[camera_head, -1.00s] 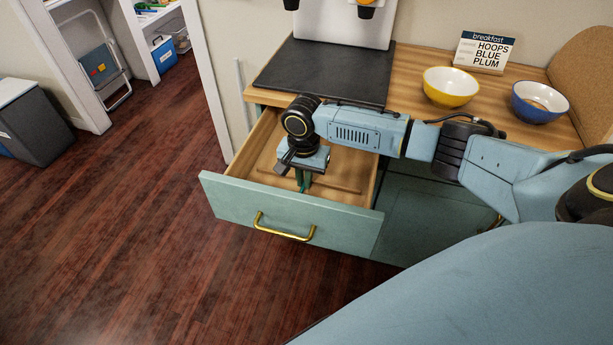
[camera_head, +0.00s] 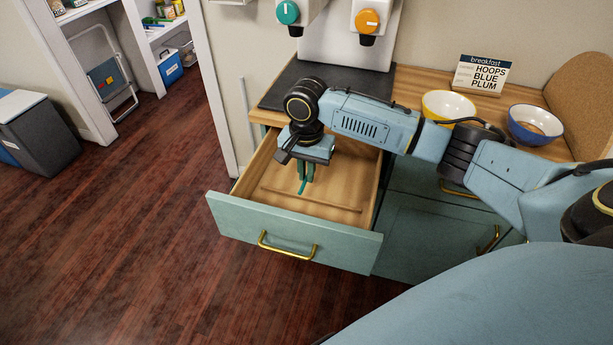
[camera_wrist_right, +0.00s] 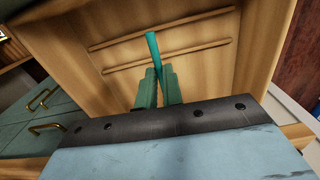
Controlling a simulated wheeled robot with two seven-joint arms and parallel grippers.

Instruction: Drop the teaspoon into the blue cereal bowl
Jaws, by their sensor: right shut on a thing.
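My right gripper (camera_head: 305,174) points down over the open drawer (camera_head: 285,238), and it also shows in the wrist view (camera_wrist_right: 160,88). It is shut on a teal thing, taken to be the teaspoon (camera_head: 302,188). In the wrist view the teaspoon (camera_wrist_right: 153,46) shows as a thin teal rod sticking out past the fingertips; its other end is hidden. The blue cereal bowl (camera_head: 518,131) stands upright on the counter at the right, far from the gripper, with something brown inside. My left gripper is not in view.
A yellow bowl (camera_head: 434,107) stands left of the blue bowl, partly behind my right arm. A breakfast sign (camera_head: 482,76) stands behind the bowls. Dispensers with teal and orange knobs (camera_head: 367,22) stand over the dark counter mat (camera_head: 285,84). The drawer has low wooden dividers.

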